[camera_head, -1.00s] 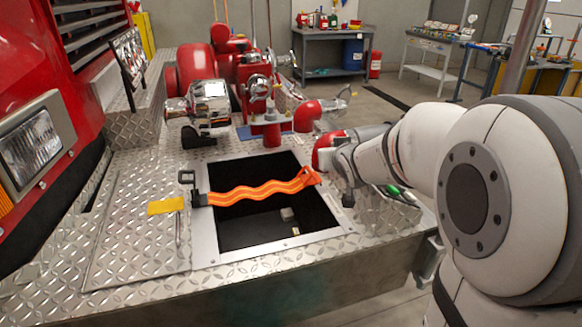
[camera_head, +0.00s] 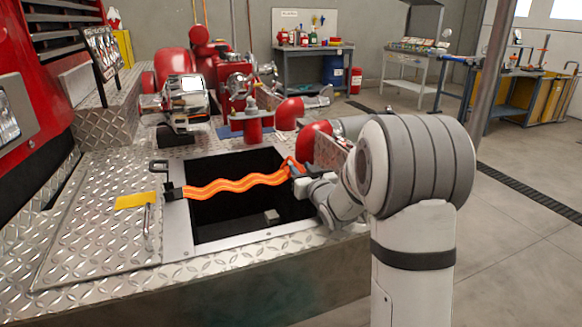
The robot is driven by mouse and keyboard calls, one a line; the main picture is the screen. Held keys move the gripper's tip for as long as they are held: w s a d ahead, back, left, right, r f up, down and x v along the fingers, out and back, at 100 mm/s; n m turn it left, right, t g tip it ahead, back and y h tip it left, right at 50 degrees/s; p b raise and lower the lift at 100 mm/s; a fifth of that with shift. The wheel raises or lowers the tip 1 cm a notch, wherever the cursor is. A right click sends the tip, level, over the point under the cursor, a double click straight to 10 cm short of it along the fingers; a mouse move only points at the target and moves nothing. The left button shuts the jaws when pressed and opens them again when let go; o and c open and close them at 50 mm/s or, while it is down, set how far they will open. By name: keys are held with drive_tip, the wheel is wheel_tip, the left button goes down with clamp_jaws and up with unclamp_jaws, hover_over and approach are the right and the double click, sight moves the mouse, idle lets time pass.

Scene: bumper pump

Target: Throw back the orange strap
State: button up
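The orange strap (camera_head: 235,185), with yellow stripes, stretches in waves across the open dark compartment (camera_head: 215,213) in the bumper. Its left end sits in a black clasp (camera_head: 172,191) at the left rim. Its right end rises to an orange loop at the right rim. My gripper (camera_head: 297,172) is at that right end, touching or very close to it. The fingers are small and partly hidden by the wrist, so I cannot tell whether they are closed on the strap.
A yellow tag (camera_head: 135,201) lies on the diamond-plate bumper to the left, beside a metal handle (camera_head: 148,226). A red and chrome pump (camera_head: 185,100) stands behind the compartment. Red pipe elbows (camera_head: 313,142) are close behind my wrist. A workbench (camera_head: 315,60) stands far back.

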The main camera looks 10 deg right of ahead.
sight(292, 159)
drive_tip(key=w, duration=0.2)
drive_tip(key=w+a, duration=0.1)
drive_tip(key=w, duration=0.2)
drive_tip(key=w+b, duration=0.1)
drive_tip(key=w, duration=0.1)
drive_tip(key=shift+w+a+f, duration=0.2)
drive_tip(key=shift+a, duration=0.05)
drive_tip(key=shift+d, duration=0.1)
clamp_jaws()
